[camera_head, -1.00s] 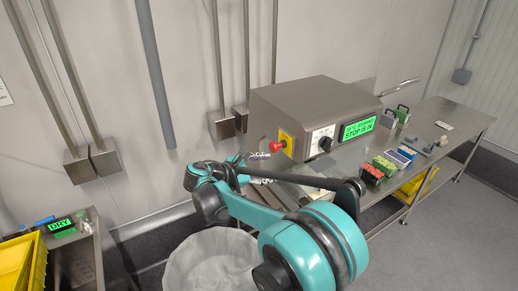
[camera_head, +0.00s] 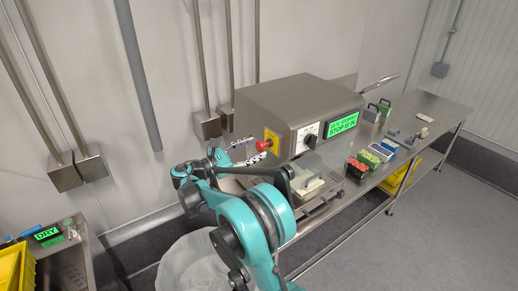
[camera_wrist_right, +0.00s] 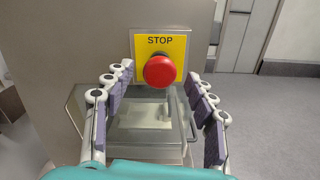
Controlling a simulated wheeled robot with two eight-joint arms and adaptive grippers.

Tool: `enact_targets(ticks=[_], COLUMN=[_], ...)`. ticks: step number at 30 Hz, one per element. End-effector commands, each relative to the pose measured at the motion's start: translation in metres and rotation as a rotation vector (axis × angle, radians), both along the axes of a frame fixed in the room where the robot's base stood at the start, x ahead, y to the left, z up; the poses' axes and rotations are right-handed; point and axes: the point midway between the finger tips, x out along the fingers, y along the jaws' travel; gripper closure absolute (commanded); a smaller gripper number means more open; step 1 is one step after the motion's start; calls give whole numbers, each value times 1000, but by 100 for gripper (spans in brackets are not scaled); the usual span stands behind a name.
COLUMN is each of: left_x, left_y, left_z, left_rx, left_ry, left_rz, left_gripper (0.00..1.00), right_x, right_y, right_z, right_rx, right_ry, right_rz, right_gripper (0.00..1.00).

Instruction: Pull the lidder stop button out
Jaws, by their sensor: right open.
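The red stop button (camera_head: 262,145) sits on a yellow plate on the end face of the grey lidder (camera_head: 295,98). A green display (camera_head: 343,126) on the lidder's front reads "STOP IS IN". My right gripper (camera_head: 246,153) is just left of the button, pointing at it. In the right wrist view, the red button (camera_wrist_right: 160,71) with its yellow STOP plate (camera_wrist_right: 160,42) appears between the spread fingertips of my open right gripper (camera_wrist_right: 160,73). Neither finger visibly touches it; I cannot tell the exact depth gap. My left gripper is not in view.
A black dial (camera_head: 310,141) is on the lidder's front. The steel table (camera_head: 432,105) extends right with several small coloured packs and grey pieces. A clear-lined bin (camera_head: 185,262) stands below my arm. A side bench with a yellow crate (camera_head: 12,272) and DRY display (camera_head: 47,233) is at left.

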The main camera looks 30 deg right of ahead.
Motion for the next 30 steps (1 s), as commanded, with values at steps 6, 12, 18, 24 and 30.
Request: enact_targets(ticks=[6,12,18,24,30], left_x=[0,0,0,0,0], left_y=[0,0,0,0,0], left_z=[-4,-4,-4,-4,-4], left_rx=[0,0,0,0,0], left_ry=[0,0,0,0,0], left_rz=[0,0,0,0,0], left_gripper=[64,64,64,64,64], right_x=[1,2,2,2,2], right_y=[-24,-27,-27,-27,-12], right_z=[0,0,0,0,0], right_rx=[0,1,1,1,1], right_ry=[-1,-1,-1,-1,-1], right_rz=[-2,0,0,0,3], right_gripper=[44,44,68,100,100])
